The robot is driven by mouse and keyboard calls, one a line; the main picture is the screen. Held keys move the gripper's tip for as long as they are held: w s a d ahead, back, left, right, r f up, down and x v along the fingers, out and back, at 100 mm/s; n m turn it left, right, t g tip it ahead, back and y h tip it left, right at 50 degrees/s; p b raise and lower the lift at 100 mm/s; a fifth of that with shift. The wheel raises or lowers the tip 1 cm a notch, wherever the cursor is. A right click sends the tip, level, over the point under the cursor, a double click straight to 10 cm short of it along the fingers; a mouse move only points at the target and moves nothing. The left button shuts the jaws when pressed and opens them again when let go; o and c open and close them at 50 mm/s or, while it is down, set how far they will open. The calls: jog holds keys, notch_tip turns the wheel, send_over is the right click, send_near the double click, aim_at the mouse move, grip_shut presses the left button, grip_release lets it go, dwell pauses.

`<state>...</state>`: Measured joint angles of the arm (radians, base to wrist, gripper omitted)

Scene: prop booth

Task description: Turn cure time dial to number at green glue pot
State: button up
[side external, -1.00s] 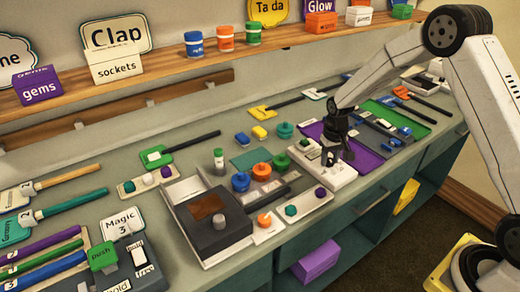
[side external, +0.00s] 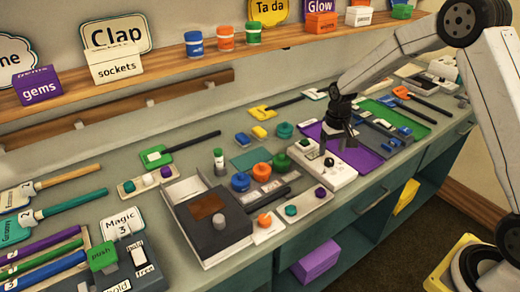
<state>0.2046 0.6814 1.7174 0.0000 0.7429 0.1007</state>
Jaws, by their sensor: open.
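A white box (side external: 335,178) stands right of the middle of the bench, with a small dark round knob (side external: 328,161) on top. I cannot read any numbers on it. My gripper (side external: 337,149) points down just above the knob, open and apart from it as far as this view shows. The green glue pot (side external: 281,161) stands left of the white box, in a row with an orange pot (side external: 262,170) and a blue pot (side external: 240,181). Any number labels by the pots are too small to read.
A dark grey device (side external: 212,232) with a grey knob sits in a white tray in front left. A small white tray (side external: 303,208) with coloured knobs lies near the front edge. A purple tray (side external: 362,160) and a green tray (side external: 408,124) lie right of the gripper.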

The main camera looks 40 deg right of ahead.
aim_at(330, 161)
jog(key=shift+r, duration=1.85)
jog(key=shift+s+a, duration=0.1)
jog(key=shift+s+a+r, duration=0.15)
jog(key=s+a+n+t, duration=0.1)
jog(key=s+a, duration=0.3)
jog(key=s, duration=0.5)
jog(key=s+a+r+n+t, duration=0.1)
jog(key=s+a+n, duration=0.1)
jog(key=s+a, duration=0.3)
jog(key=s, duration=0.4)
jog(key=shift+r+n+t, duration=0.25)
jog(key=shift+n+t, duration=0.05)
jog(key=shift+w, duration=0.1)
